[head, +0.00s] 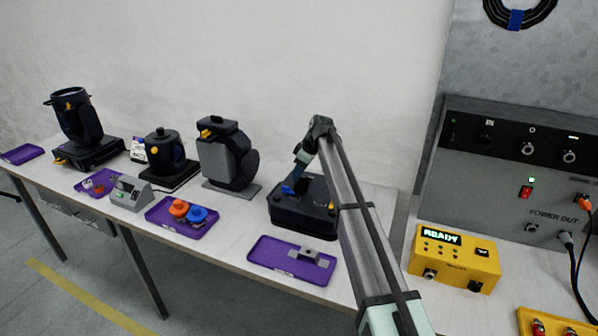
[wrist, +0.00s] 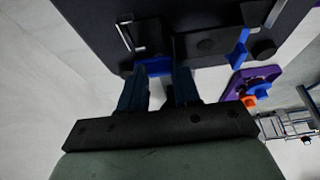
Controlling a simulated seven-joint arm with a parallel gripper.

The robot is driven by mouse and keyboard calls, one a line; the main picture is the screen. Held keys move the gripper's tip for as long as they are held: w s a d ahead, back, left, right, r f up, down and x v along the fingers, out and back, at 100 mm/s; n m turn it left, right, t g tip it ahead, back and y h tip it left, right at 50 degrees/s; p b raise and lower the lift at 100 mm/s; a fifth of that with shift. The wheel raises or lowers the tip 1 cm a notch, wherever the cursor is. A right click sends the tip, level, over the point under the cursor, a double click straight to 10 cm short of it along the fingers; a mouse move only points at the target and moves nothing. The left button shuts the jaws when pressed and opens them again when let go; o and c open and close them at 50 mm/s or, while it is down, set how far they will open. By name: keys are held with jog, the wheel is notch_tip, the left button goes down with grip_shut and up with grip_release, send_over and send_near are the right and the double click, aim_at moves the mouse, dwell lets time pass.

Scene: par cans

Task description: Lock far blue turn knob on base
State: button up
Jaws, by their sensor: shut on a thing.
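The black base (head: 303,218) lies on the table under my arm; its dark face fills the top of the wrist view (wrist: 200,20). A blue turn knob (wrist: 154,66) shows between my fingertips at the base's edge. My gripper (wrist: 160,74) is shut on this knob, with one dark finger on each side; the fingers hide part of it. A second blue turn knob (wrist: 238,52) stands on the base to the right, apart from my fingers. A blue knob (head: 287,190) also shows in the head view, beside my gripper (head: 300,177), whose fingertips are hard to make out there.
A purple tray (head: 262,258) with a grey part is in front of the base. Another purple tray (head: 170,222) holds orange and blue pieces. A dark lamp head (head: 228,158) stands left of the base. A yellow box (head: 455,262) reading READY is at right.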

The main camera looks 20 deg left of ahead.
jog(key=m, duration=0.1)
jog(key=m+t, duration=0.1)
jog(key=m, duration=0.2)
jog(key=shift+s+t, duration=0.3)
jog(key=m, duration=0.2)
jog(key=m+t+h, duration=0.1)
jog(key=m, duration=0.2)
jog(key=shift+s+a+t, duration=0.15)
jog(key=shift+a+t, duration=0.05)
jog(key=shift+t, duration=0.1)
jog(key=m+h, duration=0.1)
jog(key=m, duration=0.3)
jog(key=shift+a+t+h, duration=0.2)
jog(key=shift+t+h, duration=0.2)
jog(key=shift+s+a+m+h, duration=0.1)
jog(key=shift+m+h, duration=0.3)
jog(key=shift+m, duration=0.8)
jog(key=shift+a+m+h, duration=0.1)
jog(key=shift+m+h, duration=0.3)
jog(key=shift+m, duration=0.8)
jog(key=o, duration=1.1)
jog(key=shift+s, duration=0.1)
jog(key=shift+c, duration=0.2)
jog(key=shift+d+f, duration=0.1)
